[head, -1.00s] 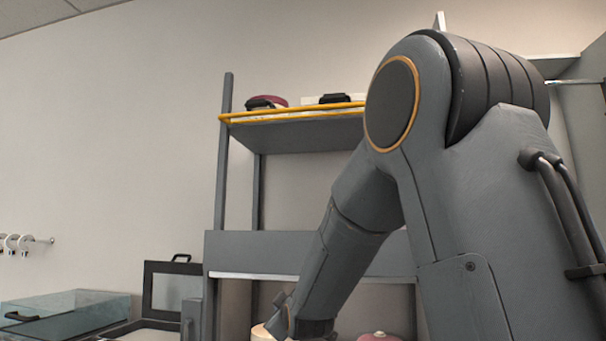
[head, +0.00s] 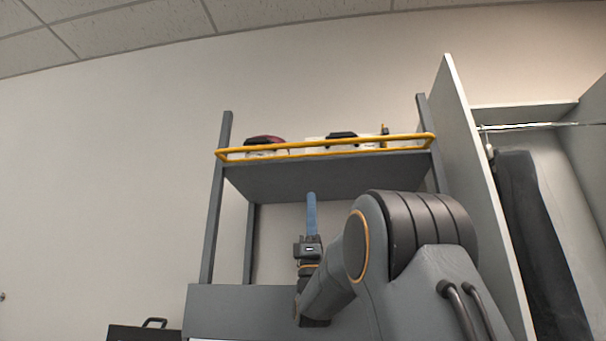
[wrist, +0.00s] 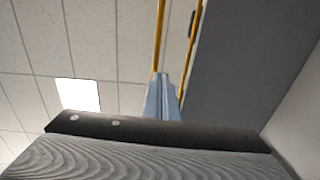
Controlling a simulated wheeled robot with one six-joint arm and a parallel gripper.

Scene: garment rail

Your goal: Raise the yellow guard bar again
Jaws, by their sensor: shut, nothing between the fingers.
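The yellow guard bar (head: 300,147) runs along the front edge of the upper shelf (head: 290,178), with two yellow lines close together. Whether it is raised or lowered I cannot tell for sure. My gripper (head: 311,198) points upward below the shelf's front edge, apart from the bar in the head view. Its blue fingers are shut and empty. In the wrist view the fingers (wrist: 163,92) point up towards two yellow rails (wrist: 159,38), with the grey shelf underside (wrist: 245,65) to their right.
A dark red and black item (head: 265,142) and a black-topped item (head: 342,136) sit on the shelf behind the bar. Grey posts (head: 216,200) flank the shelf. An open wardrobe with a dark garment (head: 540,240) stands at right. Left of the rack is bare wall.

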